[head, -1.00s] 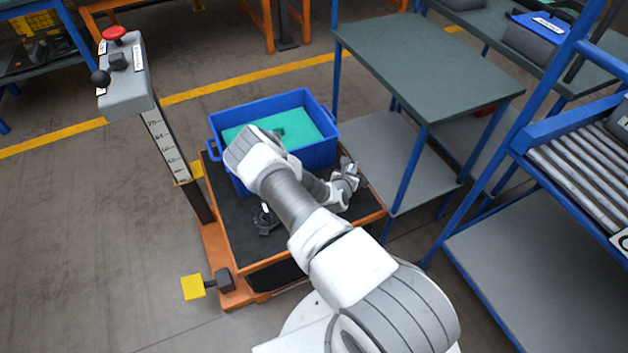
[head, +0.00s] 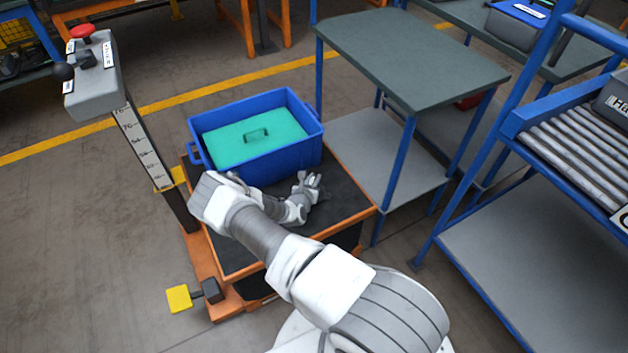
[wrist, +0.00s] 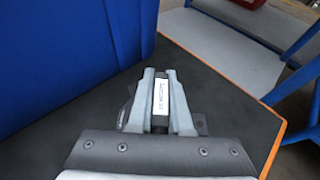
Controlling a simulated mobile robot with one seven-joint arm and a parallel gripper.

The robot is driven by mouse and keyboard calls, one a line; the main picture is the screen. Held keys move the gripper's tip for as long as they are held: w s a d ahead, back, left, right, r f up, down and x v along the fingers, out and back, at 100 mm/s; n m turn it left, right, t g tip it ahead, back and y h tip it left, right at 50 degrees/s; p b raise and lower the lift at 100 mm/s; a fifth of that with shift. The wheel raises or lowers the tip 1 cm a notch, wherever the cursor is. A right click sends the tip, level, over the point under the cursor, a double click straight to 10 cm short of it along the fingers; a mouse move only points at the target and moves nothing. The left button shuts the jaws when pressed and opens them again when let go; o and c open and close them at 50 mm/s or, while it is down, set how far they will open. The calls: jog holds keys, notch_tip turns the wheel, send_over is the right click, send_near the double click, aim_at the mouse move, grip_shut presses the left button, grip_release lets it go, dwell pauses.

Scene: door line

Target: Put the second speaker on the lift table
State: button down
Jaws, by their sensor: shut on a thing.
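The lift table (head: 345,197) has a black top with an orange edge. My gripper (head: 314,186) is over its right part, close to the blue bin. In the wrist view my gripper (wrist: 161,82) is shut on a dark part with a white label, the speaker (wrist: 161,98). Dark bits of it show on both sides of the fingers, low over the black top; I cannot tell whether it touches. In the head view the held part is too small to make out. My arm hides the middle of the table top.
A blue bin (head: 270,165) with a green handled insert (head: 235,146) stands on the table's back half. A control post (head: 95,85) rises at the left, a yellow pedal (head: 179,299) at the front. A grey-topped bench (head: 410,55) and roller rack (head: 575,150) are right.

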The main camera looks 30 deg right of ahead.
jog(key=shift+f, duration=0.15)
jog(key=c, duration=0.8)
grip_release()
jog(key=shift+c, duration=0.2)
